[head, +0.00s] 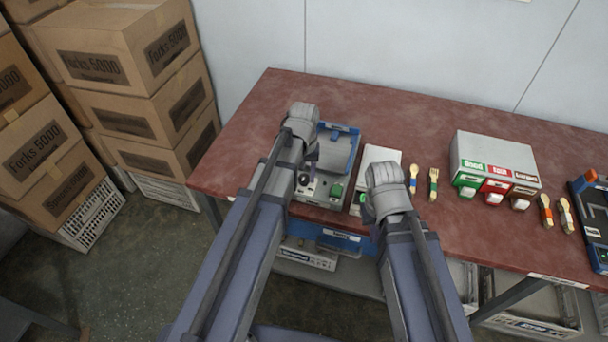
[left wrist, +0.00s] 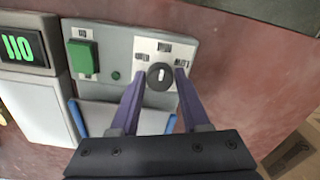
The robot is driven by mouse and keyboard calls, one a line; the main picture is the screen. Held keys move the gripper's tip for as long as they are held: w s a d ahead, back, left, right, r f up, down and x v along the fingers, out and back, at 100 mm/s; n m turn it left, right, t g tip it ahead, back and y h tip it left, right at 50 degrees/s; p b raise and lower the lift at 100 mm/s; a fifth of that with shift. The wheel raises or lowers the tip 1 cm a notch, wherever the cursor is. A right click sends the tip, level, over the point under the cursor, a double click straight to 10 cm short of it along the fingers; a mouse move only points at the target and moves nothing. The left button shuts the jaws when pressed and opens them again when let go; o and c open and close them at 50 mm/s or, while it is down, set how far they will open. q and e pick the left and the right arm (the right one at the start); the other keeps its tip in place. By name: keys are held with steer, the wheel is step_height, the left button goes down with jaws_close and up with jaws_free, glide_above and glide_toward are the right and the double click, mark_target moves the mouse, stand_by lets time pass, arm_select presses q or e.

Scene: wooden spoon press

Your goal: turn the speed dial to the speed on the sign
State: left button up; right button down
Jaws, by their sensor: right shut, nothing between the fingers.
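The speed dial (left wrist: 160,76) is a round dark knob with a white mark, on a white plate with small labels around it. In the head view the dial (head: 304,178) sits on the grey machine's front panel. My left gripper (left wrist: 162,74) is open, with one purple finger on each side of the dial; I cannot tell whether they touch it. In the head view my left gripper (head: 312,155) is over the panel, partly hidden by its wrist.
A green button (left wrist: 83,58) is on the same panel. A wooden spoon (head: 413,178) and fork (head: 433,184) lie to the right, before a grey box (head: 492,152) with coloured bins. Stacked cartons (head: 130,70) stand left of the red table (head: 240,130).

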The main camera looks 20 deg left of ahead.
mark_target(304, 177)
arm_select(q)
steer(key=o, duration=0.4)
step_height(304, 177, up, 8)
steer(key=p, duration=0.8)
steer(key=shift+f, duration=0.1)
steer(key=s+d+m, duration=0.2)
steer(key=s+d, duration=0.1)
steer(key=s, duration=0.1)
steer(key=s+d+m, duration=0.2)
steer(key=s+d, duration=0.2)
steer(key=s, duration=0.1)
steer(key=s+d+m+y, duration=0.1)
steer(key=s+d+m, duration=0.1)
steer(key=s, duration=0.3)
steer(key=shift+s+d, duration=0.25)
steer(key=shift+d, duration=0.5)
